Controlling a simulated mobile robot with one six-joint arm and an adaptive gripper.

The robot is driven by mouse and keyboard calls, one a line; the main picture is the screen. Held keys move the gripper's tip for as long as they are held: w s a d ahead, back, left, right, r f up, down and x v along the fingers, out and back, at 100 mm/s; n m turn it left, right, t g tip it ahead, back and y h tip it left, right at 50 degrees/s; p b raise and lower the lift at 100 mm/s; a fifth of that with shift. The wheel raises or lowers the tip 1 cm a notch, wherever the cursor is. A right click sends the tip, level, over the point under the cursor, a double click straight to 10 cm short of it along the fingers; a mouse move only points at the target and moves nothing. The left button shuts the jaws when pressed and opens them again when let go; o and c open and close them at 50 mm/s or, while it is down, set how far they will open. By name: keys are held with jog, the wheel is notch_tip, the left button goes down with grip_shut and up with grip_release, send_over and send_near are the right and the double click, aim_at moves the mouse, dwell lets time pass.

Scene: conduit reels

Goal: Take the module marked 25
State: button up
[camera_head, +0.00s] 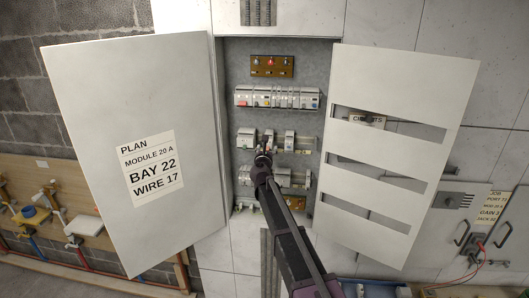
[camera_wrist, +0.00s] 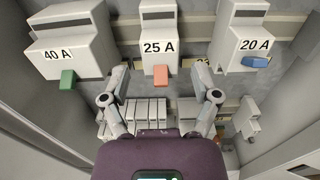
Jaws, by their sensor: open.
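The module marked 25 A (camera_wrist: 158,28) is a light grey block with an orange lever, in the middle of the upper row in the wrist view. In the head view the row sits inside the open cabinet, where my arm partly covers it. My gripper (camera_wrist: 160,90) is open, its two fingers apart below and either side of the 25 A module's lever, with nothing between them. It also shows in the head view (camera_head: 263,158). The module marked 40 A (camera_wrist: 75,35), with a green lever, is to the left. The module marked 20 A (camera_wrist: 245,30), with a blue lever, is to the right.
The left cabinet door (camera_head: 130,90) bears a plan label (camera_head: 152,168) reading module 20 A, bay 22, wire 17. The slotted right door (camera_head: 400,80) stands open. A row of breakers (camera_head: 278,97) is above the modules, and more small modules (camera_wrist: 150,110) sit below.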

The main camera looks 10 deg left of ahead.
jog(key=shift+w, duration=0.85)
jog(key=shift+d, duration=0.1)
jog(key=shift+c, duration=0.2)
grip_shut()
jog(key=shift+s, duration=1.1)
dwell(0.8)
jog(key=shift+s+a, duration=0.2)
jog(key=shift+s, duration=2.7)
